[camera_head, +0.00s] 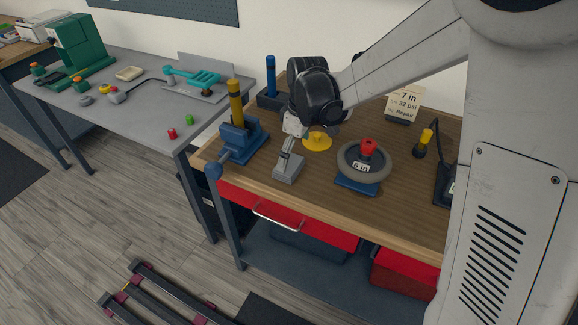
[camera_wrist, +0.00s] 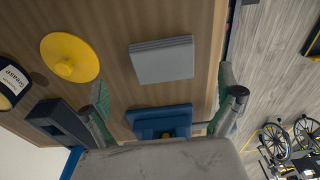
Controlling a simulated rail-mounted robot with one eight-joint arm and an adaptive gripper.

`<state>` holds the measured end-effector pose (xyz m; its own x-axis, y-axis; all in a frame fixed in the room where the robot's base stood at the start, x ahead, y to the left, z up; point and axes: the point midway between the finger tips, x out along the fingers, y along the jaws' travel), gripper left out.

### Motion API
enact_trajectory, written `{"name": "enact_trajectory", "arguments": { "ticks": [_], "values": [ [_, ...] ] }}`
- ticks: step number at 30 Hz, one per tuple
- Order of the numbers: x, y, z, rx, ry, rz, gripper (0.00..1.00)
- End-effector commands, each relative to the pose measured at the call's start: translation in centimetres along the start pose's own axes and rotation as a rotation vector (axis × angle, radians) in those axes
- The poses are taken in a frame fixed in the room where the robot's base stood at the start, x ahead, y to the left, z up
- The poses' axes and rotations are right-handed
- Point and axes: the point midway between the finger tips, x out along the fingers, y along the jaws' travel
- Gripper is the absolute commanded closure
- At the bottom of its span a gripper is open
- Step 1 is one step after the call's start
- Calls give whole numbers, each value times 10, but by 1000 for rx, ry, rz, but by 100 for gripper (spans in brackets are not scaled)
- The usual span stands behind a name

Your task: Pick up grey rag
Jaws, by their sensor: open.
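The grey rag (camera_head: 288,170) is a folded flat block on the wooden workbench, near its front edge. It also shows in the wrist view (camera_wrist: 162,60), flat on the wood ahead of the fingers. My gripper (camera_head: 288,155) is above the rag in the head view, partly overlapping it. In the wrist view my gripper (camera_wrist: 164,90) has its two green-padded fingers spread wide, with nothing between them. The rag lies a little beyond the fingertips, and I see no contact in that view.
A blue vise (camera_head: 240,138) stands left of the rag. A yellow knobbed disc (camera_head: 317,142) is behind it. A grey tyre (camera_head: 364,161) on a blue base stands to the right. A grease can (camera_wrist: 12,82) shows in the wrist view. The bench's front edge is close.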

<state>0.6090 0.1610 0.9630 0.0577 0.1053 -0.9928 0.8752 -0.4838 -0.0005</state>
Motion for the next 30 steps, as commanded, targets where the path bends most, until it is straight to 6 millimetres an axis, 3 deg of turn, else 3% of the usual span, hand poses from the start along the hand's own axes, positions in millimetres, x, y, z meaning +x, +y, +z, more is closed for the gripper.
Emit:
{"name": "enact_trajectory", "arguments": {
  "ticks": [5, 15, 25, 30],
  "values": [
    [9, 0, -1, 0, 0, 0, 0],
    [50, -4, -6, 1, 0, 0, 0],
    [56, -4, -6, 1, 0, 0, 0],
    [56, -4, -6, 1, 0, 0, 21]
  ]
}}
